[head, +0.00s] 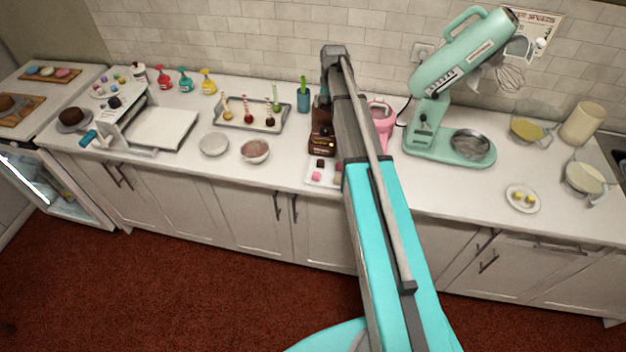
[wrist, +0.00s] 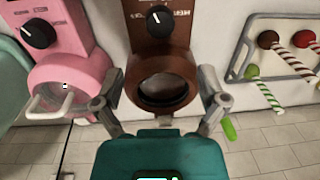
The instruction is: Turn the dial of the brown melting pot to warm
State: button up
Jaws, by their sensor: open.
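The brown melting pot (wrist: 140,60) is in the middle of the wrist view, its round dark opening between my fingers. Its black dial (wrist: 157,20) is near the top edge, with a white mark pointing roughly up. Small light lettering sits beside it, too small to read. In the head view the brown pot (head: 322,138) stands on the counter, partly covered by my arm. My gripper (wrist: 161,88) is open and empty, fingers spread either side of the pot's lower part, apart from the dial. The gripper cannot be made out in the head view.
A pink melting pot (wrist: 75,45) with its own black dial stands close beside the brown one. A tray of striped sticks (wrist: 283,50) is on the other side. A mint stand mixer (head: 425,140) stands right.

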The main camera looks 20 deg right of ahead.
jog(key=s+a+f+n+b, duration=0.1)
jog(key=s+a, duration=0.3)
jog(key=s, duration=0.5)
jog(key=s+a+f+n+b, duration=0.2)
jog(key=s+a, duration=0.3)
jog(key=s, duration=0.4)
jog(key=s+a+f+n+b, duration=0.2)
jog(key=s+a, duration=0.2)
jog(key=s, duration=0.6)
jog(key=shift+a+h+b, duration=0.25)
jog(key=shift+h+b, duration=0.15)
jog(key=shift+s+a+f+n, duration=0.1)
jog(key=shift+s+f+n, duration=0.1)
jog(key=shift+s, duration=0.25)
jog(key=shift+s+a+f+n, duration=0.1)
jog(key=shift+s+f, duration=0.05)
jog(key=shift+s, duration=0.25)
dwell(0.9)
